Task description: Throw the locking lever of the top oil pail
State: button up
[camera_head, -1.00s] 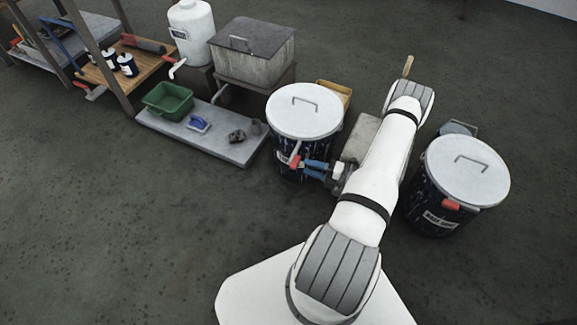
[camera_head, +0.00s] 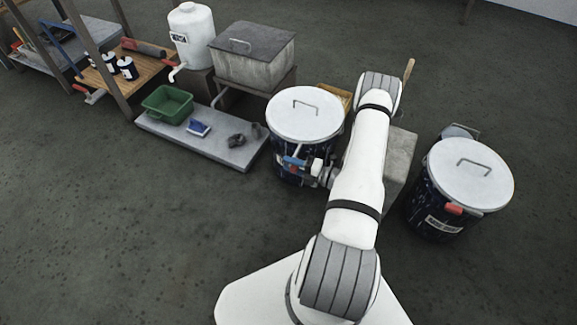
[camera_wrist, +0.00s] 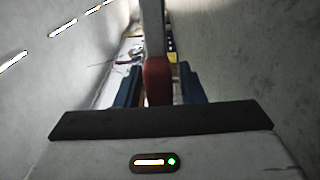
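The left pail (camera_head: 287,176) is dark with splashes of white and has a white lid (camera_head: 305,113) with a wire handle. A locking lever with a pale bar and a red grip (camera_head: 293,169) hangs on its front side. My gripper (camera_head: 293,163) is at this lever, its blue fingers one on each side of the red grip. In the wrist view the red grip (camera_wrist: 158,82) stands between the fingers, which look open with narrow gaps beside it. My gripper partly hides the lever and the pail's label.
A second dark pail (camera_head: 432,214) with a white lid and red lever grip stands at the right. A grey block (camera_head: 402,155) is behind my arm. A low grey platform (camera_head: 228,150) with a green tub (camera_head: 167,104) lies left. Open floor lies in front.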

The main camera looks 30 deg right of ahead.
grip_shut()
